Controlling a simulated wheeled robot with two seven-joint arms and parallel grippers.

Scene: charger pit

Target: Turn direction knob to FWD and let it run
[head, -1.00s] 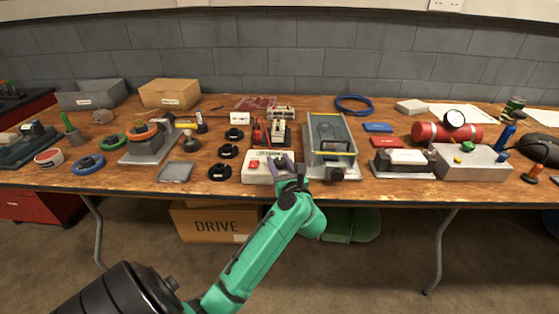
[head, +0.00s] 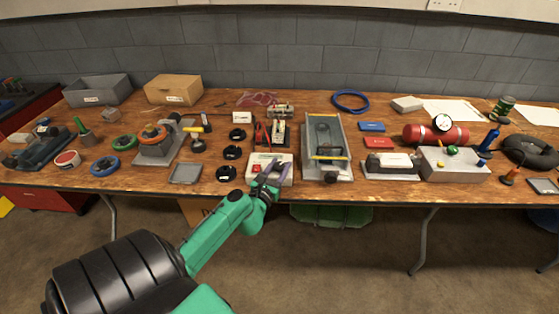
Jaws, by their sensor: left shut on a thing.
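A small white control box (head: 288,166) with a red button (head: 256,169) sits at the front edge of the bench, left of the conveyor. My left gripper (head: 270,169) reaches over the box from the front. Its purple-grey fingers are shut on the direction knob at the top of the box, and they hide it. I cannot read which way the knob points or its labels. The conveyor (head: 340,135), a grey frame with a yellow bar across it, stands just right of the box. I cannot tell if its belt moves. My right gripper is out of view.
Black rings (head: 232,152) and a grey tray (head: 185,173) lie left of the box. A small device with red leads (head: 280,132) stands behind it. A black and white unit (head: 392,165) and a red cylinder (head: 420,132) are right of the conveyor.

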